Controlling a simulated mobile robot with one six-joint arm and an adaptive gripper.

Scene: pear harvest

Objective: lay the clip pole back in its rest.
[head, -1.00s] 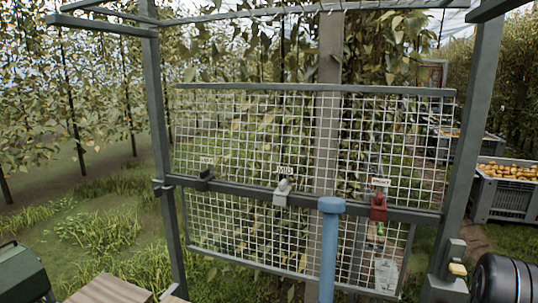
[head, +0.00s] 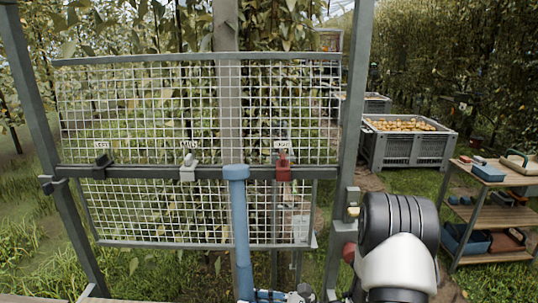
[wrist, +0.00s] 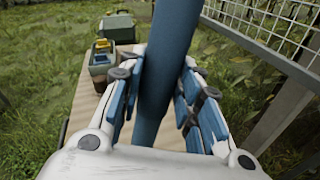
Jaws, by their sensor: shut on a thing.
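The clip pole is a blue pole (head: 242,225) with a wider round cap at its top. It stands about upright in front of the mesh panel, its cap near the height of the cross rail. My gripper (head: 278,296) shows at the bottom edge of the head view, partly cut off. In the wrist view my gripper (wrist: 160,85) has its blue-padded fingers on both sides of the pole (wrist: 165,60), shut on it. The pole's lower end is hidden. I cannot make out its rest in these views.
The cross rail (head: 220,173) carries black (head: 102,163), grey (head: 188,168) and red (head: 283,167) clips under small labels. A post (head: 353,110) stands right of the mesh. A pear bin (head: 410,148) and a shelf table (head: 497,205) stand right. The wrist view shows a wooden deck (wrist: 85,125).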

